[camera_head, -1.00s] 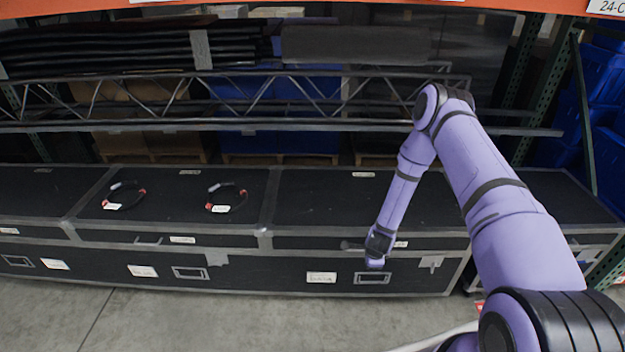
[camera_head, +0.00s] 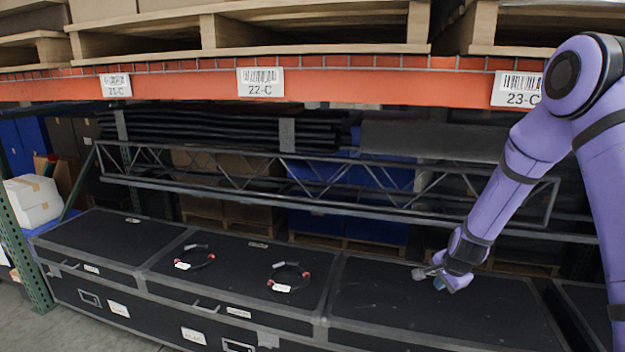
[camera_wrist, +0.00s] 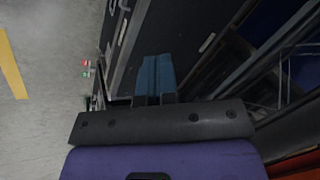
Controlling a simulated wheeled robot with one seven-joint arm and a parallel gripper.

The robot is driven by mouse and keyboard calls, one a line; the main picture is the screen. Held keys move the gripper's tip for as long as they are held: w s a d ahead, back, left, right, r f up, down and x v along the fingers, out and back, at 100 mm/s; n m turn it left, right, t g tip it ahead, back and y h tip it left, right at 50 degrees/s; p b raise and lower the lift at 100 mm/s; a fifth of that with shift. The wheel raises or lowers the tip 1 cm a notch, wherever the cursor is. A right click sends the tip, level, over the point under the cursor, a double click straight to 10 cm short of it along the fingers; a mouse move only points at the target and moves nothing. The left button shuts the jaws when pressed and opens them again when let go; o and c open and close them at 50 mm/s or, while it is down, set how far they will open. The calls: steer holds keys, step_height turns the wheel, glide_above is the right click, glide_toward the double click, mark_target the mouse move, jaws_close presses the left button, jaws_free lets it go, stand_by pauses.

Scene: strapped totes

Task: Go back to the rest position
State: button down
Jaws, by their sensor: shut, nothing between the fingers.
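My gripper (camera_head: 438,279) is at the end of my purple arm, over the right-hand part of the black cases in the head view. In the wrist view my gripper (camera_wrist: 154,72) shows its blue fingers together with nothing between them. The near part of the wrist view is filled by the dark gripper body and the purple wrist. I cannot tell from the head view how high it is above the case lid.
Two black strap loops with red ends and white tags, a left one (camera_head: 196,259) and a right one (camera_head: 288,278), lie on the black case (camera_head: 240,248). An orange rack beam (camera_head: 330,88) crosses above. A metal truss (camera_head: 330,180) stands behind. Grey floor (camera_wrist: 50,70) is free.

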steer(key=s+a+r+n, duration=0.1)
steer(key=s+r+n, duration=0.1)
steer(key=s+r, duration=0.5)
steer(key=s+a+r+n, duration=0.2)
steer(key=r+n, duration=0.1)
steer(key=r, duration=0.8)
steer(key=s+a+r+n, duration=0.1)
steer(key=s+r+n, duration=0.1)
steer(key=s+r, duration=0.5)
steer(key=s+r+n, duration=0.3)
steer(key=s+r, duration=0.2)
steer(key=s, duration=0.5)
steer(key=s+a+r+n, duration=0.1)
steer(key=s+r+n, duration=0.2)
steer(key=s, duration=0.8)
step_height(320, 180, up, 3)
steer(key=shift+f+n+t, duration=0.2)
steer(key=shift+n+t, duration=0.1)
